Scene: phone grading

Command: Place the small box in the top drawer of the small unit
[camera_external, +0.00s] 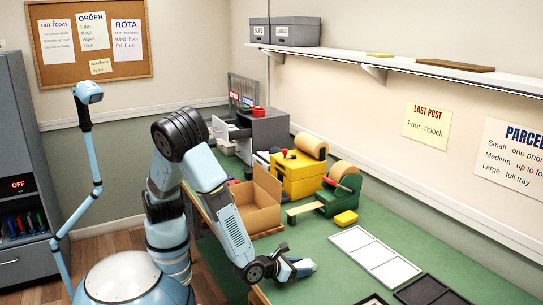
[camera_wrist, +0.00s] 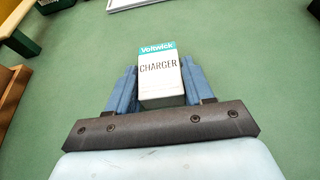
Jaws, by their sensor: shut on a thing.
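The small box (camera_wrist: 158,82) is a white carton with a teal top band, marked Voltwick CHARGER. In the wrist view it stands between the two blue fingers of my gripper (camera_external: 302,267), which is shut on it. In the external view my gripper is low over the green bench at the front; the box cannot be made out there. The small unit (camera_external: 271,130) looks to be the grey block at the back of the bench, with red items on top. A piece juts from its left side; I cannot tell whether this is an open drawer.
An open cardboard box (camera_external: 262,196), a yellow machine (camera_external: 299,176) and a green tape dispenser (camera_external: 338,192) stand between my gripper and the unit. The bench around my gripper is clear.

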